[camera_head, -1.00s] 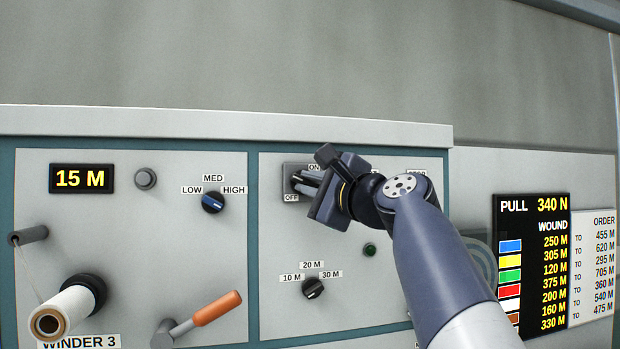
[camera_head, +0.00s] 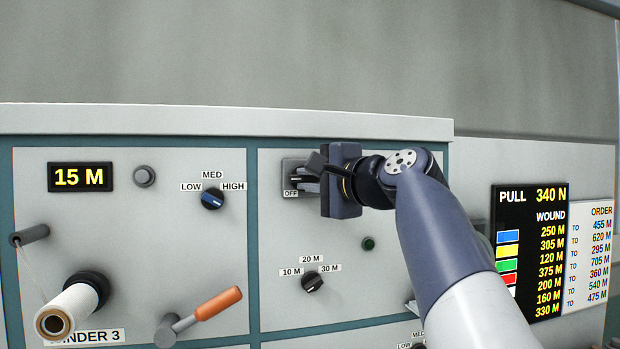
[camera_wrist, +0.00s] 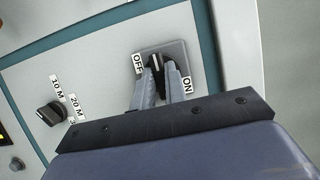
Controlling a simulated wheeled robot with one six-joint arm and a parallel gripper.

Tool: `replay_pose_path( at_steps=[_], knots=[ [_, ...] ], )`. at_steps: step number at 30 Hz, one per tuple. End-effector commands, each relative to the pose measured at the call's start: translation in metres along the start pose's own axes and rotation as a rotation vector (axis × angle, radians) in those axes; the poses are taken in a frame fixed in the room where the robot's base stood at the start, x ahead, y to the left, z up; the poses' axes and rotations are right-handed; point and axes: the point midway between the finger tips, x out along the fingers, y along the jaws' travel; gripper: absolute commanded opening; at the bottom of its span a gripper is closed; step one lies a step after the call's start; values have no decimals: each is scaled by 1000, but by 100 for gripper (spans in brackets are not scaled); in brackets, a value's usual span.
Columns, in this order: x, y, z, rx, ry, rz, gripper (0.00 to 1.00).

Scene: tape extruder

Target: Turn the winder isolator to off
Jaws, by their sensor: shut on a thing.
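The winder isolator (camera_head: 287,169) is a grey plate with a dark handle on the right-hand panel. Its OFF label shows at the lower left in the head view; the ON label is hidden there behind my gripper. In the wrist view the isolator plate (camera_wrist: 176,51) shows both labels, OFF to the left and ON to the right. My gripper (camera_head: 305,178) reaches in from the right. Its two fingers (camera_wrist: 157,72) are shut on the dark handle, one on each side. The fingers cover much of the handle, so I cannot tell its exact angle.
Below are a green button (camera_head: 368,243) and a 10/20/30 M dial (camera_head: 313,283). To the left are a LOW/MED/HIGH dial (camera_head: 212,198), an orange-handled lever (camera_head: 217,304) and a tape roll (camera_head: 72,304). A display board (camera_head: 530,250) stands at the right.

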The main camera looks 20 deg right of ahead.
Motion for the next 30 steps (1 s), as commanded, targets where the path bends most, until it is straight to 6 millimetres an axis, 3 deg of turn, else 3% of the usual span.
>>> replay_pose_path(
  at_steps=[7,8,15,24,30],
  knots=[
    [0,2,0,-2,-1,4,0],
    [0,2,0,-2,-1,4,15],
    [0,1,0,-1,0,2,35],
    [-4,1,0,-1,1,0,35],
    [-33,3,-1,-2,5,-1,35]
  ],
)
